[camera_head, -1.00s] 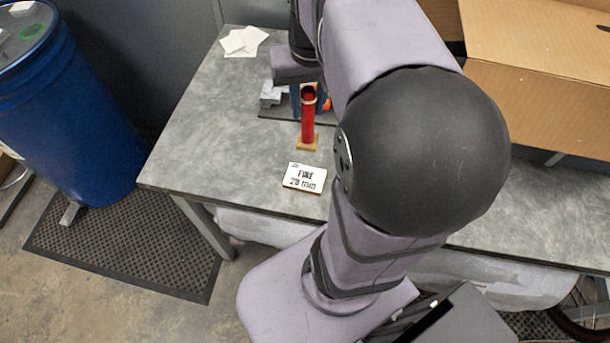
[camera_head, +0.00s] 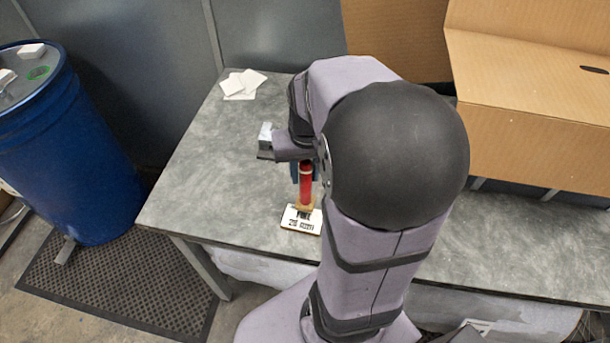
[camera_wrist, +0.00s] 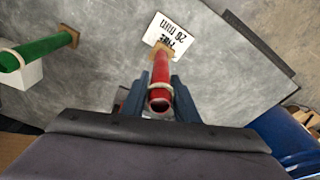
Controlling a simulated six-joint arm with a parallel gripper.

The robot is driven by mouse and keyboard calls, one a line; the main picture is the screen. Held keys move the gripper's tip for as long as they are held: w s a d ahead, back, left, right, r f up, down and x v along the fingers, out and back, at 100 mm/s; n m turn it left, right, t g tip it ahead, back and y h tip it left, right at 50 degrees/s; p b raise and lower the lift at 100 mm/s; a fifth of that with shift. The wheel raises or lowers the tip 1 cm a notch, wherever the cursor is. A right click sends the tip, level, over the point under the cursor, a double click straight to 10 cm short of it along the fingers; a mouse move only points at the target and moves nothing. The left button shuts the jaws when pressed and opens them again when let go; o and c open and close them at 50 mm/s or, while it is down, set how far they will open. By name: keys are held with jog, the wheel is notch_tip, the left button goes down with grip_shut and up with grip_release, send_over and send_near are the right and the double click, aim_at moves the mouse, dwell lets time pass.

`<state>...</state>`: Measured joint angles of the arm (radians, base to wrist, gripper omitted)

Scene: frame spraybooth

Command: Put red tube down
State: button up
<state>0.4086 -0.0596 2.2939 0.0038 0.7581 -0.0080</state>
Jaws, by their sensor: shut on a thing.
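The red tube (camera_head: 305,185) is upright, with a pale ring near its top and a small wooden foot (camera_head: 303,205) at its lower end. My gripper (camera_head: 306,168) is shut on the tube, its blue fingers either side of it. In the wrist view the tube (camera_wrist: 160,74) runs away from between the fingers (camera_wrist: 160,98) towards the foot (camera_wrist: 160,52). A white card with black lettering (camera_head: 300,220) lies by the foot; it also shows in the wrist view (camera_wrist: 167,36). The foot overlaps the card's edge in both views; I cannot tell whether it touches the card or the table.
The grey table (camera_head: 215,170) is bare left of my gripper. White sheets (camera_head: 242,84) lie at its back left. A cardboard box (camera_head: 530,110) stands at the right, a blue drum (camera_head: 70,150) at the left. In the wrist view a green tube (camera_wrist: 35,53) is at the left.

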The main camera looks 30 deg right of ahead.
jog(key=shift+f, duration=0.95)
jog(key=shift+f, duration=0.15)
jog(key=o, duration=1)
jog(key=r, duration=0.4)
jog(key=s+r, duration=0.1)
jog(key=r, duration=0.7)
jog(key=shift+s+a+r+b, duration=0.1)
jog(key=shift+s+a+b, duration=0.2)
